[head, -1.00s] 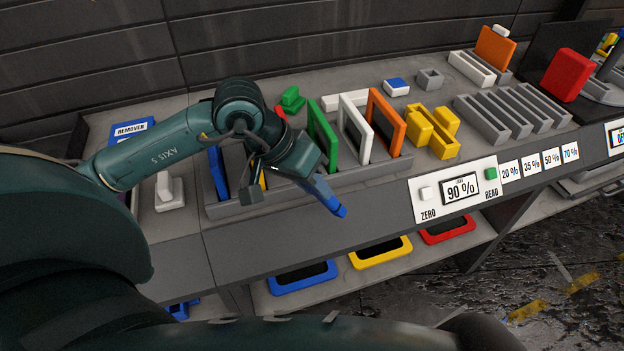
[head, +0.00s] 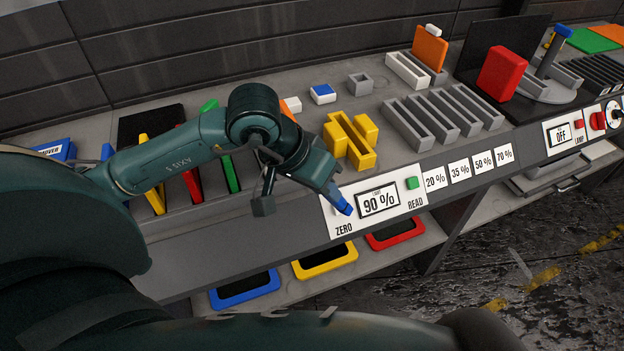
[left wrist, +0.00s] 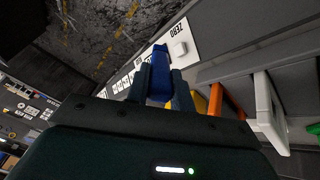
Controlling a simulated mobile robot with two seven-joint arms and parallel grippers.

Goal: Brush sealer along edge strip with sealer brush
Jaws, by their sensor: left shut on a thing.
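My left gripper (head: 327,184) is shut on a slim blue tool (head: 342,204), likely the sealer brush. Its tip points down and forward, in front of the bench near the ZERO end of the 90 % panel (head: 377,202). In the left wrist view the blue tool (left wrist: 159,75) sits between the two dark fingers (left wrist: 160,83). I cannot tell from these frames whether its tip touches anything. I cannot make out an edge strip with certainty. My right gripper is not in view.
Coloured frames stand in a rack partly behind my arm, including a green one (head: 231,174). A yellow holder (head: 350,140), grey slotted racks (head: 430,118) and a red block (head: 503,73) stand further right. Coloured trays lie on the shelf below, one yellow (head: 325,261).

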